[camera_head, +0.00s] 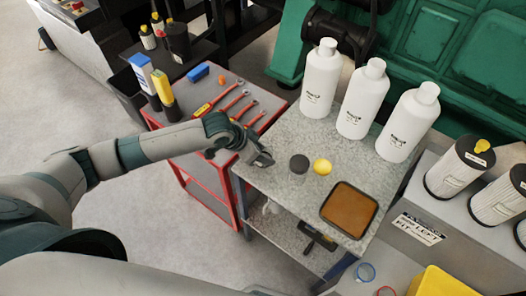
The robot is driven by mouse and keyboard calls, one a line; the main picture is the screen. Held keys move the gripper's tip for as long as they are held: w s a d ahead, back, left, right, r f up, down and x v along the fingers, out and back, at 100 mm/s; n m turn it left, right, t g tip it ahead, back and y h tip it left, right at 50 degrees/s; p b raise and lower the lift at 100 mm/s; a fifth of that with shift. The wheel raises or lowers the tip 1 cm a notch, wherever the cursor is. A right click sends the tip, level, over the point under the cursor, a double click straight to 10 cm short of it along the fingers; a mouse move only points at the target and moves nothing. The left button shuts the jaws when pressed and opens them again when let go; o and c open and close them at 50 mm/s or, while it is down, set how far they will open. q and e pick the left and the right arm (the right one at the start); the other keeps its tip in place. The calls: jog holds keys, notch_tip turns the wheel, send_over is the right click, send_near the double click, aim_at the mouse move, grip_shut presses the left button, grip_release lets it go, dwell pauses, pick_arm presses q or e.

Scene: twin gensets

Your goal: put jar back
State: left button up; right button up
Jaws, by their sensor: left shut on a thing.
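My left gripper (264,159) reaches in over the left edge of the grey speckled bench top (277,140). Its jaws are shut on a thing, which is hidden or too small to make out. A small round jar with a dark grey top (299,165) is on the bench just right of the gripper, with a small gap visible between them. A yellow round piece (321,166) lies right beside that jar. Two clear containers, one with a blue rim (365,272) and one with a red rim (386,291), show at the bottom. My right gripper is not in view.
Several white bottles (320,78) line the bench's back edge. A brown-filled square tray (349,209) sits at its front right. A red tool cart (186,160) with wrenches and a blue block is left. Filters (459,168) and a yellow bin (440,283) are right.

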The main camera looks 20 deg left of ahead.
pick_arm(q)
jog(key=shift+f, duration=0.1)
jog(key=o, duration=1.1)
jog(key=shift+o, duration=0.2)
jog(key=b+v, duration=0.2)
jog(key=v, duration=1)
jog(key=shift+b, duration=0.3)
jog(key=shift+d, duration=0.15)
